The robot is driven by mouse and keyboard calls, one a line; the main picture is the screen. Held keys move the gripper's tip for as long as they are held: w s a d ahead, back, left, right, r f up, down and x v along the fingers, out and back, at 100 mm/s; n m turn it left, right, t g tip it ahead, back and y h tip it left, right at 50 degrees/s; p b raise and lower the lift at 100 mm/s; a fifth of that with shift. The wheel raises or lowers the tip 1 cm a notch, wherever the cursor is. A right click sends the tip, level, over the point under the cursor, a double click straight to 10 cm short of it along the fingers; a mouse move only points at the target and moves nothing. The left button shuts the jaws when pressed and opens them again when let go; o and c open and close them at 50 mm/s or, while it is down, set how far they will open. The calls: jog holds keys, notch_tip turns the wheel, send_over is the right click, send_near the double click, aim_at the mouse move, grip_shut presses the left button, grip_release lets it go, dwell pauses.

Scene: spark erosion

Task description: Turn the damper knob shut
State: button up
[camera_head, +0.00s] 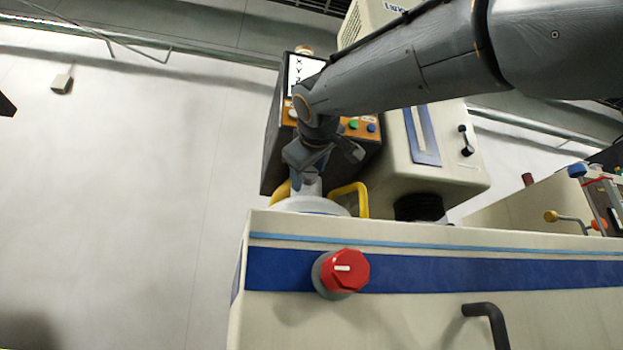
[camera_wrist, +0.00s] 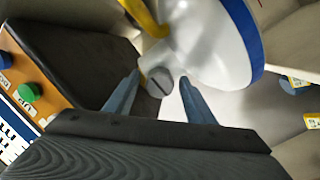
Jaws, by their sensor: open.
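A small grey knob (camera_wrist: 160,81) with a dark slot across its face sits on the side of a white round body (camera_wrist: 215,50) with a blue rim, in the wrist view. My gripper (camera_wrist: 160,77) is open, with one finger on each side of this knob. Gaps show between the fingers and the knob, and I cannot tell contact. In the head view my gripper (camera_head: 308,180) is above the white round body (camera_head: 312,206), and the grey knob is not clearly visible there. A red knob (camera_head: 346,269) with a white mark is on the blue-striped panel, apart from my gripper.
Yellow handles (camera_head: 358,196) flank the white body. A dark control box (camera_head: 272,150) with coloured buttons stands close behind my gripper. A cream cabinet (camera_head: 450,150) is to the right. A black handle (camera_head: 484,312) sticks out of the front panel. Open floor lies left.

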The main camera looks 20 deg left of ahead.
jog(key=b+v, duration=0.1)
jog(key=v, duration=0.6)
jog(key=shift+s, duration=0.25)
jog(key=shift+d, duration=0.1)
